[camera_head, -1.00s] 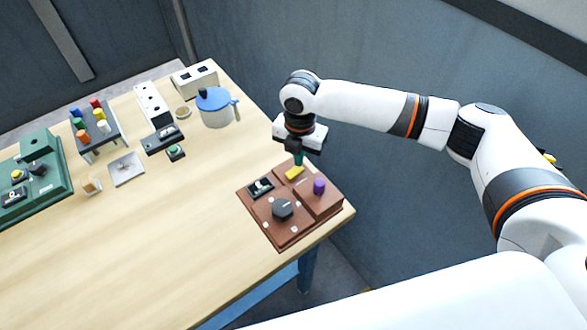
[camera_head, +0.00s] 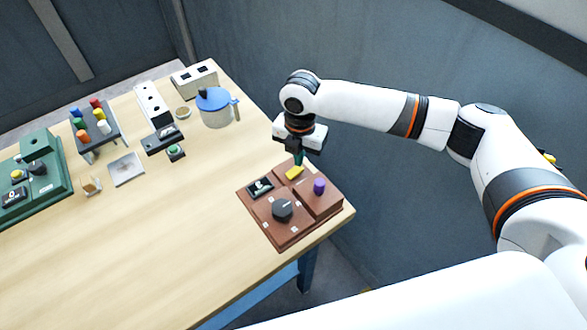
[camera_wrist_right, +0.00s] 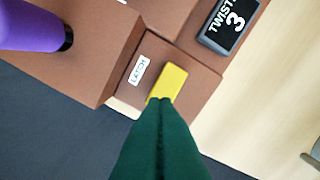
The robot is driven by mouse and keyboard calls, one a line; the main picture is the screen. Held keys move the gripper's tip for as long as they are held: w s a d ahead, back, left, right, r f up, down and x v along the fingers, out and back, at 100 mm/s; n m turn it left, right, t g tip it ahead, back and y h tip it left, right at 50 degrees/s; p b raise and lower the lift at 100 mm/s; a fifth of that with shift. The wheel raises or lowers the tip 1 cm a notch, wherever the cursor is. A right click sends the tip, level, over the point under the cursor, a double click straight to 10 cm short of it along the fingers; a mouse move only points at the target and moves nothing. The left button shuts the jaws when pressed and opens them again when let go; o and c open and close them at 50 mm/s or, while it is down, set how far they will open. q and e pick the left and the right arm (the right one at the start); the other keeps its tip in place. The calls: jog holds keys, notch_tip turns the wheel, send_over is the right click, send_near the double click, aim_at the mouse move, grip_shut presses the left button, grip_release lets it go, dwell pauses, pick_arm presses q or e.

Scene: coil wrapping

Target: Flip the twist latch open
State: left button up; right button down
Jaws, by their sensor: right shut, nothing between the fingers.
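The twist latch is a yellow piece (camera_head: 294,172) on the back part of the brown panel (camera_head: 272,220). In the right wrist view the yellow latch (camera_wrist_right: 168,82) lies flat beside a white label reading LATCH (camera_wrist_right: 139,71). My right gripper (camera_head: 299,161) is shut and empty, with its green fingers pointing down at the latch. In the wrist view the closed fingertips (camera_wrist_right: 161,101) are at the latch's near end, overlapping its edge; whether they touch it I cannot tell. My left gripper is out of view.
A purple knob (camera_head: 319,186) rises from the raised block beside the latch and shows large in the wrist view (camera_wrist_right: 28,25). A dark dial (camera_head: 282,208) and a small switch (camera_head: 260,186) are on the same panel. A blue-lidded pot (camera_head: 215,108) stands farther back.

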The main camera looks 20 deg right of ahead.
jog(key=shift+s+f+b, duration=0.1)
jog(key=shift+f+b, duration=0.3)
jog(key=shift+f, duration=0.7)
dwell(0.3)
notch_tip(320, 180, up, 7)
jog(key=p, duration=0.8)
jog(key=shift+r, duration=0.15)
dwell(0.4)
